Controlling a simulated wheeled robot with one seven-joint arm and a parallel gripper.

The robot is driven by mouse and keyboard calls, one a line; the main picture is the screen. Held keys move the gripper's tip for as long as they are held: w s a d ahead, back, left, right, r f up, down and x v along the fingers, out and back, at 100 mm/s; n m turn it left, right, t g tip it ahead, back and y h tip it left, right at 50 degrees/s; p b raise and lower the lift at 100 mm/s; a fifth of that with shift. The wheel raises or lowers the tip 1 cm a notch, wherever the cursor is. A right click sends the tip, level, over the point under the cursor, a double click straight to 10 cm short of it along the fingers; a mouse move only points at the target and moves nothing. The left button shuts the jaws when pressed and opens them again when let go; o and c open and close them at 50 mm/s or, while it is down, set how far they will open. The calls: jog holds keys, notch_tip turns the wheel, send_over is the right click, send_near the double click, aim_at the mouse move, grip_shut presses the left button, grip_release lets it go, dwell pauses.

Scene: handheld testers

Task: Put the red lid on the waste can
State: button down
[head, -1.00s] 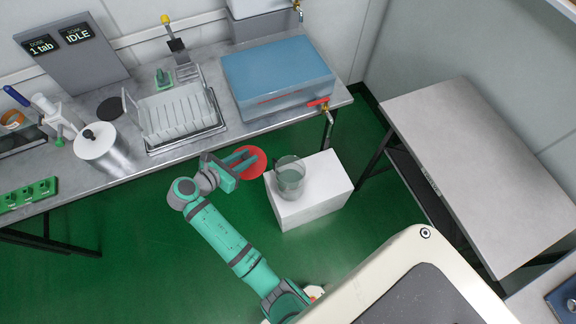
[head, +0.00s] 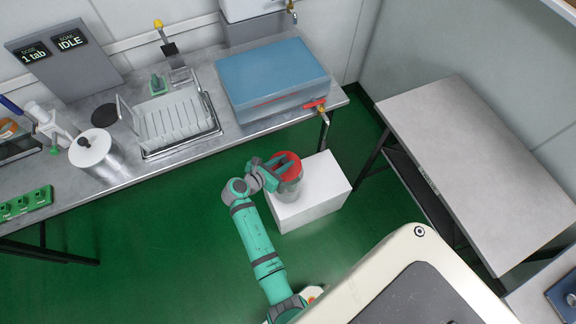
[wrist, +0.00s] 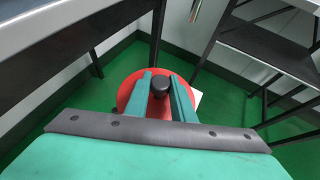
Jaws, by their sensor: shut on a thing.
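The red lid (head: 291,158) is a round disc with a black knob (wrist: 160,86). My gripper (head: 281,168) is shut on the lid by its knob. In the wrist view, the two green fingers (wrist: 161,82) stand on either side of the knob, with the lid (wrist: 127,93) below them. The waste can (head: 290,190) is a clear grey cylinder. In the head view the lid covers its mouth; whether lid and rim touch or are apart I cannot tell. The can is hidden in the wrist view.
The can stands on a white block (head: 325,186) on the green floor. A bench at the back holds a blue-topped tank (head: 272,72) with a red-handled tap, a rack (head: 172,122) and a metal canister (head: 95,152). A grey table (head: 480,165) stands at the right.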

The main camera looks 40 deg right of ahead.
jog(key=shift+d+f, duration=0.8)
jog(key=shift+f, duration=0.15)
jog(key=shift+d+f, duration=0.1)
jog(key=shift+f, duration=1.55)
jog(key=shift+f, duration=0.25)
jog(key=c, duration=1.5)
grip_release()
jog(key=shift+r, duration=0.2)
jog(key=v, duration=1.2)
